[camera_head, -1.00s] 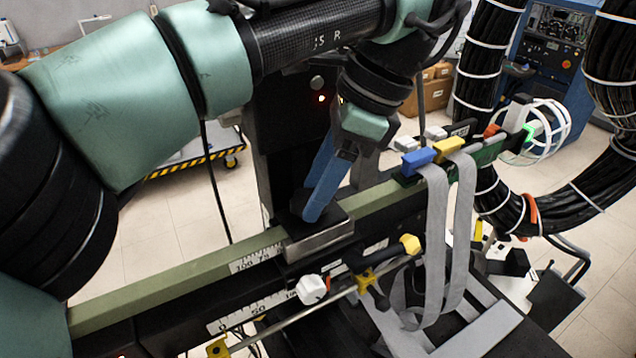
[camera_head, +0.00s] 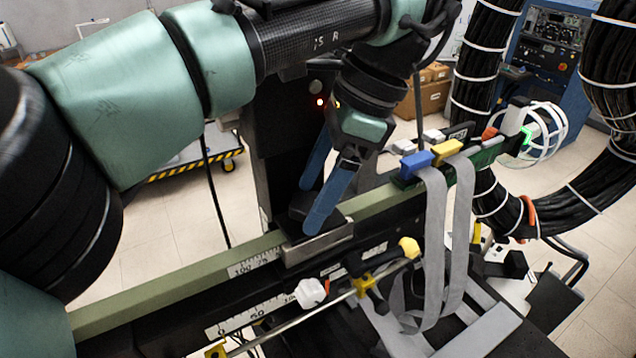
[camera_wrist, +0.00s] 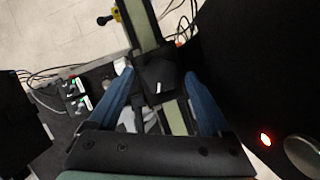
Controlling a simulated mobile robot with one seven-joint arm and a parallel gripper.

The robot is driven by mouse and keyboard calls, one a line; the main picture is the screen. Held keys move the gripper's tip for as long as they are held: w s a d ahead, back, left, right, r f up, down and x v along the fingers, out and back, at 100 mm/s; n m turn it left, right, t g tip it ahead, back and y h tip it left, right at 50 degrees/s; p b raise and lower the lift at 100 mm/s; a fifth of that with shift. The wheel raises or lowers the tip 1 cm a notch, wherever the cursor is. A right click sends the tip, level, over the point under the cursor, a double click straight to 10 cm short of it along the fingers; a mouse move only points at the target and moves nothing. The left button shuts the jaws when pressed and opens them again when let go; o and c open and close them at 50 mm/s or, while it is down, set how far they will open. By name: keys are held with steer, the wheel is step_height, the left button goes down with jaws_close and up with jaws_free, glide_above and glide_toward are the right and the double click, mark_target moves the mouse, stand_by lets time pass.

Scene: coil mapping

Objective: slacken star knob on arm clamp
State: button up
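A white lobed knob (camera_head: 310,292) sits on the front side of the rail, below the metal clamp block (camera_head: 318,245). The clamp block sits around the olive-green rail (camera_head: 180,287). My gripper (camera_head: 308,208) is above the clamp, pointing down, with its two blue fingers apart. A dark part (camera_head: 298,206) shows beside and behind the near finger. In the wrist view my gripper (camera_wrist: 160,82) is open, with a black block (camera_wrist: 158,70) bearing a small white mark between or below its fingers. I cannot tell whether the fingers touch it. The white knob is not clearly visible there.
A yellow-ended rod (camera_head: 408,247) with a yellow clamp (camera_head: 363,284) runs in front of the rail. Blue (camera_head: 417,160) and yellow (camera_head: 446,150) clips hold grey straps (camera_head: 433,240) to the right. Thick black cable bundles (camera_head: 490,60) hang at the right. A dark column (camera_head: 275,130) stands behind my gripper.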

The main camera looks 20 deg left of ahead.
steer(key=v, duration=0.7)
steer(key=shift+r, duration=0.25)
steer(key=shift+d, duration=0.1)
